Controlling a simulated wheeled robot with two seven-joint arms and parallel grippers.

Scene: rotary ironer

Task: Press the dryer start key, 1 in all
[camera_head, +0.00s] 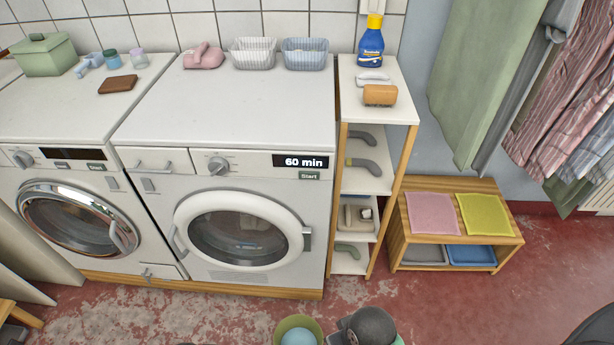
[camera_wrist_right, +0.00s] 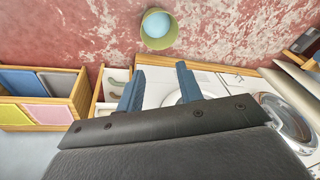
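The dryer (camera_head: 235,115) is the right-hand white machine in the head view, with a closed round white-rimmed door (camera_head: 240,229). Its display (camera_head: 301,161) reads "60 min". The machine fronts show beyond the fingers, upside down; the start key cannot be made out there. My left gripper is in neither view.
A washing machine (camera_head: 75,215) with a chrome door ring and its own green key stands left of the dryer. A narrow shelf (camera_head: 372,108) stands against the dryer's right side. A green bucket (camera_head: 281,327) with a blue ball is on the floor in front. A low wooden bench (camera_head: 455,239) stands right.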

